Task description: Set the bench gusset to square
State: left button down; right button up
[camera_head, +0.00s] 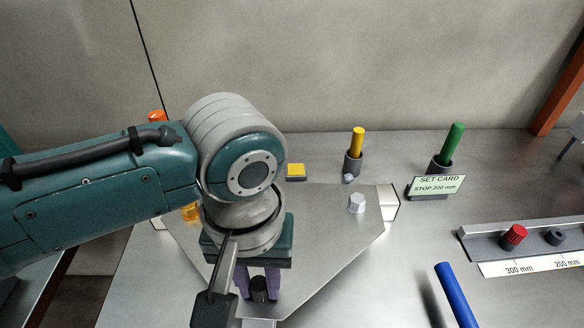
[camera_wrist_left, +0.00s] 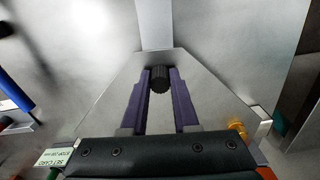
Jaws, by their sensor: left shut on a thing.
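The gusset, a flat grey plate with slanted edges (camera_head: 325,235), lies on the metal bench. It also shows in the wrist view (camera_wrist_left: 205,95). A black ridged knob (camera_head: 259,290) stands near the plate's front end. My left gripper (camera_head: 259,278) points down with its purple fingers shut on this knob. The wrist view shows the knob (camera_wrist_left: 159,80) between the two fingertips. A pale grey knob (camera_head: 357,203) stands on the plate's right part. A white piece (camera_head: 390,200) lies by the plate's right corner. My left arm hides the plate's left part. My right gripper is not seen.
A yellow peg (camera_head: 357,142) and a green peg (camera_head: 452,143) stand in dark holders. A set card (camera_head: 436,186) reads "STOP 200 mm". At right, a rail (camera_head: 480,237) carries a red knob (camera_head: 513,236). A blue rod (camera_head: 456,295) rises in front. A yellow block (camera_head: 295,171) lies behind the plate.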

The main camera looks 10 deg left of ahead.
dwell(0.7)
pick_arm(q)
jog(key=shift+w+d+r+n+p, duration=0.15)
jog(key=shift+d+n+p, duration=0.25)
jog(key=shift+d, duration=0.5)
jog(key=c, duration=0.7)
grip_release()
notch_tip(320, 180, up, 10)
jog(key=p, duration=0.3)
